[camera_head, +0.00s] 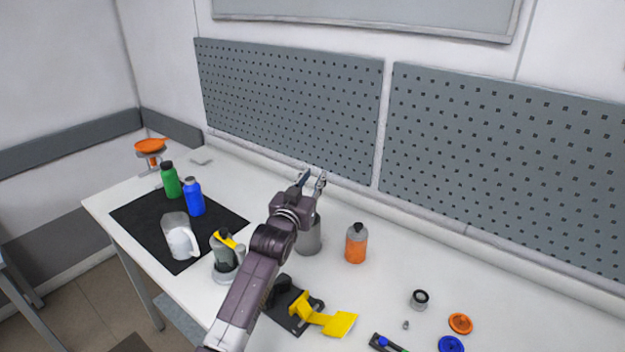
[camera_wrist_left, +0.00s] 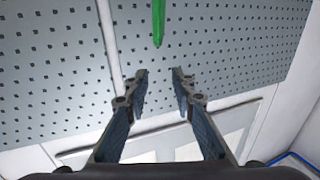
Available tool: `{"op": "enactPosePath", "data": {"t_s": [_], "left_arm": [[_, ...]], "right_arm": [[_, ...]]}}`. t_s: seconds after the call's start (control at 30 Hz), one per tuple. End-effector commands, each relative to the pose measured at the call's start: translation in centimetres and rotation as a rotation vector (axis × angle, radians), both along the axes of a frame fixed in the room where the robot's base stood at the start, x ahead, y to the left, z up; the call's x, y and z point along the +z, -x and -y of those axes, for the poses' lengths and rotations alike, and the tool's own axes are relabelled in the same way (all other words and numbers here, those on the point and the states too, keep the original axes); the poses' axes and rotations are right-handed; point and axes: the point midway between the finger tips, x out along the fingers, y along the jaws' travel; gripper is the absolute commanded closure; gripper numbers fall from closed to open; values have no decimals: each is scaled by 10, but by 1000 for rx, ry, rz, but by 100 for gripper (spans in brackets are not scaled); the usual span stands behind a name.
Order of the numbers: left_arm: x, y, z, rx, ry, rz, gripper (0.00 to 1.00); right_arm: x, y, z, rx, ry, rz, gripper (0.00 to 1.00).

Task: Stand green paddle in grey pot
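The green paddle (camera_wrist_left: 158,20) shows in the left wrist view as a narrow green strip from the top edge, with its end just beyond the fingertips and apart from them. Its other end is out of view. I cannot make it out in the head view, where my arm may hide it. The grey pot (camera_head: 312,240) stands upright on the table, partly behind my left arm. My left gripper (camera_head: 313,181) is above the pot, near the pegboard. In the left wrist view its fingers (camera_wrist_left: 159,74) are apart with nothing between them. My right gripper is not in view.
An orange-bodied bottle (camera_head: 356,246) stands right of the pot. A yellow-topped jar (camera_head: 224,258) and a yellow part (camera_head: 328,318) are beside my arm. A black mat (camera_head: 143,218) holds green and blue bottles and a white jug. The pegboard (camera_head: 290,105) is behind.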

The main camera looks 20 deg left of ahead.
Motion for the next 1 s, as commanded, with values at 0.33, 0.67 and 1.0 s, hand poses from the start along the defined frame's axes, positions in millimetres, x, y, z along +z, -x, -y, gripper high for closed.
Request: {"op": "enactPosePath", "data": {"t_s": [0.33, 0.67, 1.0], "left_arm": [[10, 21, -1, 0, -1, 0, 76], [9, 80, -2, 0, 0, 0, 76], [11, 117, -3, 0, 0, -1, 76]], "right_arm": [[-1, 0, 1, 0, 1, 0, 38], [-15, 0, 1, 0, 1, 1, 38], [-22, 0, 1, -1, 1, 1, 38]]}}
